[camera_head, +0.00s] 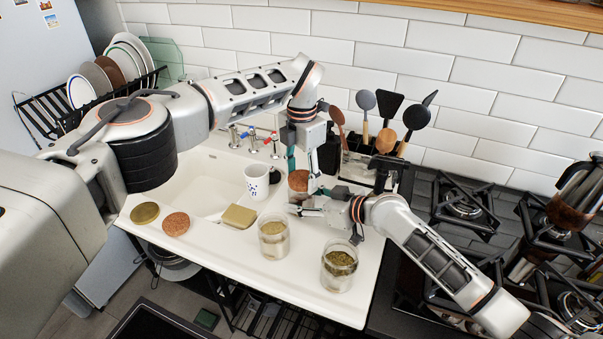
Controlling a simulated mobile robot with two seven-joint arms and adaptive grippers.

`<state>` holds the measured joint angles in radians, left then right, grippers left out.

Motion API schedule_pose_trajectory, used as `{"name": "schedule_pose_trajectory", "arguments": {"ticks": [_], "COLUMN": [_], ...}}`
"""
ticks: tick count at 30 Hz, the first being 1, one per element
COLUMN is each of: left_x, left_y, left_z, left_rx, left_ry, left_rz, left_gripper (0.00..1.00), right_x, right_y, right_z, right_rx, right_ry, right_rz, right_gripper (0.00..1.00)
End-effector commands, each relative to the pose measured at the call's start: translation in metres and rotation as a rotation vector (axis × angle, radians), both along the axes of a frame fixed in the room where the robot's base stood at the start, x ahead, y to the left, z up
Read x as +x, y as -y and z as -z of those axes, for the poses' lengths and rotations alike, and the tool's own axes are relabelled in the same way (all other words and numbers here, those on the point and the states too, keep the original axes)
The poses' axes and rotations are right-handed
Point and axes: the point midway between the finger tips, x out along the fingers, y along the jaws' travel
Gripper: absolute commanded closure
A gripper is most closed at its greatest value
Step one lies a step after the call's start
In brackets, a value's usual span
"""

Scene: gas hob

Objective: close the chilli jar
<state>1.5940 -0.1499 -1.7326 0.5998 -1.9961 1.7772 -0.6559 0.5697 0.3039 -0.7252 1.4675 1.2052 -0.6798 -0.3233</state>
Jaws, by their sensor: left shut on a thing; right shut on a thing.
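A round reddish-brown lid (298,180) is between the fingers of my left gripper (303,173), which reaches down from above and is shut on it. My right gripper (308,204) comes in from the right, just below, and is shut on what appears to be the chilli jar. The jar is mostly hidden by the fingers. The lid is at or just over the jar's mouth; I cannot tell whether it is seated.
Two open glass jars, one with pale contents (273,238) and one with green contents (339,267), stand at the counter's front. A mug (258,181) stands behind; utensils (387,124) stand further back.

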Motion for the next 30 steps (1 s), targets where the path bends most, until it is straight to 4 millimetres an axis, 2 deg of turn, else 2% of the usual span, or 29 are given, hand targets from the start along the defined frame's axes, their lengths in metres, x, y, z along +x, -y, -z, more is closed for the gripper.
{"name": "schedule_pose_trajectory", "arguments": {"ticks": [2, 3, 4, 5, 17, 22, 30], "left_x": [0.000, 0.000, 0.000, 0.000, 0.001, 0.001, 0.001], "left_y": [0.000, 0.000, 0.000, 0.000, 0.000, 0.000, 0.000], "left_z": [0.002, 0.001, 0.001, 0.001, -0.004, -0.028, -0.083], "left_rx": [0.000, 0.000, 0.000, 0.000, 0.001, 0.002, 0.000], "left_ry": [0.000, 0.000, 0.000, 0.000, 0.002, 0.005, 0.005], "left_rz": [0.000, 0.000, 0.000, 0.000, 0.001, 0.001, -0.001], "left_gripper": [0.62, 0.41, 0.33, 0.32, 0.32, 0.32, 0.32], "right_x": [0.000, 0.000, 0.000, 0.000, 0.000, 0.000, 0.000], "right_y": [0.000, 0.000, 0.000, 0.000, 0.000, 0.001, 0.000], "right_z": [0.001, 0.001, 0.001, 0.001, 0.001, 0.001, 0.001], "right_rx": [-0.002, -0.002, -0.002, -0.002, -0.002, -0.002, -0.002], "right_ry": [-0.001, -0.001, -0.001, -0.001, -0.001, -0.001, -0.002], "right_rz": [0.000, 0.000, 0.000, 0.000, 0.000, 0.000, 0.000], "right_gripper": [0.88, 0.88, 0.88, 0.88, 0.88, 0.88, 0.88]}}
